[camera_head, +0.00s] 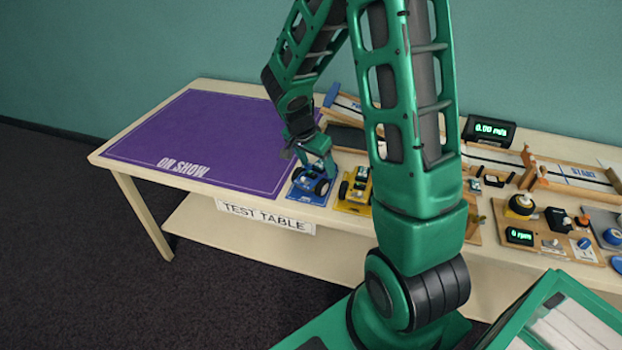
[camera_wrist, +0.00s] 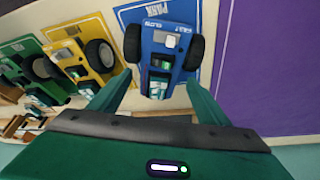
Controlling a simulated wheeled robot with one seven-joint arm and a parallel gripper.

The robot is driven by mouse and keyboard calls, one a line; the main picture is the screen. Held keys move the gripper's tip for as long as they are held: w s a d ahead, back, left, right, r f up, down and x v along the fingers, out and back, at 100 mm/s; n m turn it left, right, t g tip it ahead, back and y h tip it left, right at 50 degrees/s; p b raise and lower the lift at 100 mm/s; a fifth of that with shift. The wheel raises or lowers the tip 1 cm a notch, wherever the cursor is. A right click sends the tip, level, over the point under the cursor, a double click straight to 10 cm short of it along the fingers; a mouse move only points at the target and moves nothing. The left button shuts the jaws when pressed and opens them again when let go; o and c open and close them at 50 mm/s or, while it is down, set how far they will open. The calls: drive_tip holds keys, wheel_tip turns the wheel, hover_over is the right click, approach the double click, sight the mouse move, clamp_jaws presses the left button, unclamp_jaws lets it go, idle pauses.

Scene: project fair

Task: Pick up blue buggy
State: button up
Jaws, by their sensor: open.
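The blue buggy (camera_wrist: 165,45) has dark wheels and sits on a blue parking pad (camera_wrist: 150,12) in the wrist view, between and just beyond my fingertips. In the head view the blue buggy (camera_head: 311,184) is at the front edge of the table, beside the purple mat. My gripper (camera_head: 312,168) is directly over it, pointing down, and partly hides it. In the wrist view my gripper (camera_wrist: 158,98) is open, with one green finger on either side of the buggy's near end. I cannot tell whether the fingers touch it.
A yellow buggy (camera_wrist: 88,52) stands close beside it, with a green buggy (camera_wrist: 32,72) beyond. The purple mat (camera_head: 195,140) is bare. The test table (camera_head: 150,180) also holds a wooden ramp track (camera_head: 350,103) and a motor board (camera_head: 548,244).

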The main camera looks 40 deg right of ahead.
drive_tip(key=shift+x, duration=1.4)
drive_tip(key=c, duration=1)
drive_tip(key=shift+r, duration=0.2)
